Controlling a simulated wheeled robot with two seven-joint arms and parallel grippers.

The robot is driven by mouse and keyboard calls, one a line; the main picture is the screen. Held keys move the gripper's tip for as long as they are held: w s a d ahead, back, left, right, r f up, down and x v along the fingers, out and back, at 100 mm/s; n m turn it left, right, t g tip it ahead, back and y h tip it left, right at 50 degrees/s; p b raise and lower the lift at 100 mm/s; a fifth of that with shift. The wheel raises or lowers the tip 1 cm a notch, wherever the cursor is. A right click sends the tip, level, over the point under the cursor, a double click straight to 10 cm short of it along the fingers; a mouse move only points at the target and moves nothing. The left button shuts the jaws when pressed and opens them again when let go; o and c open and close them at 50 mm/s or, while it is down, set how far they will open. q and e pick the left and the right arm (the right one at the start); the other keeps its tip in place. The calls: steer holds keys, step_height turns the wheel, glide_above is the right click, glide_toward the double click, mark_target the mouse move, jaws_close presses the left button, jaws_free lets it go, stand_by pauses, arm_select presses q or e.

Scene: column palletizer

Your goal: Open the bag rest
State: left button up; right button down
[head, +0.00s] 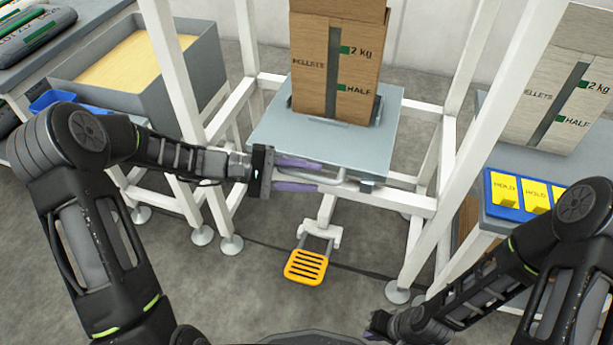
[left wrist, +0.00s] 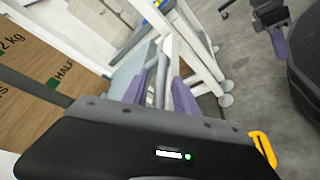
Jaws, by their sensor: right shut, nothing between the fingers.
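A grey plate (head: 275,138), which looks like the bag rest, sits level in a white frame and carries a tall cardboard box. A pale bar handle (head: 318,178) runs along its front edge. My left gripper (head: 302,175) is at this handle, its purple fingers apart, one above and one below the bar. I cannot tell whether they touch it. The fingers (left wrist: 168,88) also show apart in the left wrist view, beside the plate's edge. My right gripper (head: 377,325) is shut and empty at the bottom, far from the plate, partly hidden by its arm.
The box (head: 310,60) is marked pellets. A yellow pedal (head: 306,267) sits low beneath the plate. White frame posts (head: 172,70) stand on both sides.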

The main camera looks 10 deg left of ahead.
arm_select(q)
steer(key=shift+c, duration=0.5)
jaws_close()
stand_by(0.9)
